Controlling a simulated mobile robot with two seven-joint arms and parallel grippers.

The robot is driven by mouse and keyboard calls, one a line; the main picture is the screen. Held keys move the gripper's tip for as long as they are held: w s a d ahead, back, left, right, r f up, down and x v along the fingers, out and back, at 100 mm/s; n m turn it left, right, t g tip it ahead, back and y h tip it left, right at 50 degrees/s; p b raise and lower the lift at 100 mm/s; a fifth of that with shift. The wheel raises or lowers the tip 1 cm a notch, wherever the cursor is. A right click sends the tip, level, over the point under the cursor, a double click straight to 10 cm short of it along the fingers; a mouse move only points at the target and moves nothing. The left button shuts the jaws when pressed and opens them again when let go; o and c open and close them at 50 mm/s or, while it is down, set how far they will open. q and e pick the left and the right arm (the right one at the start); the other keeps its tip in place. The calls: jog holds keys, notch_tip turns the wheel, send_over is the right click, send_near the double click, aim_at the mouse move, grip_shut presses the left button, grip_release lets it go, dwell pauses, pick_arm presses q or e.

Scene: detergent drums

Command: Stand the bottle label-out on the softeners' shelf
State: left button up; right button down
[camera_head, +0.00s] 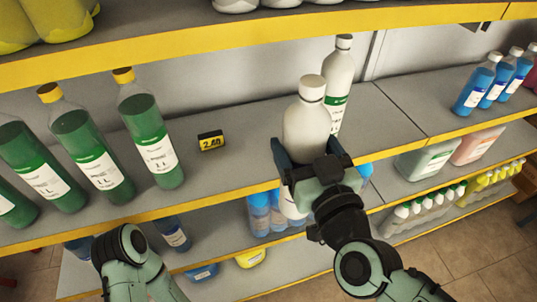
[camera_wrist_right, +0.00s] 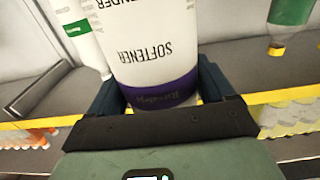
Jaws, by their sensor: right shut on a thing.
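My right gripper (camera_head: 310,155) is shut on a white bottle with a white cap (camera_head: 305,125), held upright at the front edge of the middle shelf (camera_head: 235,165). In the right wrist view the bottle (camera_wrist_right: 160,45) shows "SOFTENER" lettering and a purple band, facing the gripper's palm; the lettering appears upside down there. Its lower part is partly hidden by the gripper, and I cannot tell whether its base touches anything. Another white bottle with a green label (camera_head: 339,75) stands just behind it on the shelf. My left gripper is out of view.
Green bottles with yellow caps (camera_head: 150,135) stand to the left on this shelf. Blue bottles (camera_head: 475,88) stand far right. The yellow-edged upper shelf (camera_head: 200,52) hangs above; more containers (camera_head: 425,155) stand below.

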jog(key=shift+a+r, duration=0.15)
jog(key=shift+r, duration=0.25)
jog(key=f+p+x, duration=0.1)
jog(key=f+x, duration=0.2)
jog(key=x, duration=1.4)
jog(key=shift+w+a+p, duration=0.15)
jog(key=shift+a+p, duration=0.1)
jog(key=shift+p, duration=0.05)
jog(key=shift+f, duration=0.3)
jog(key=shift+f, duration=0.1)
grip_release()
jog(key=shift+f, duration=0.15)
jog(key=b+v, duration=0.2)
jog(key=v, duration=1)
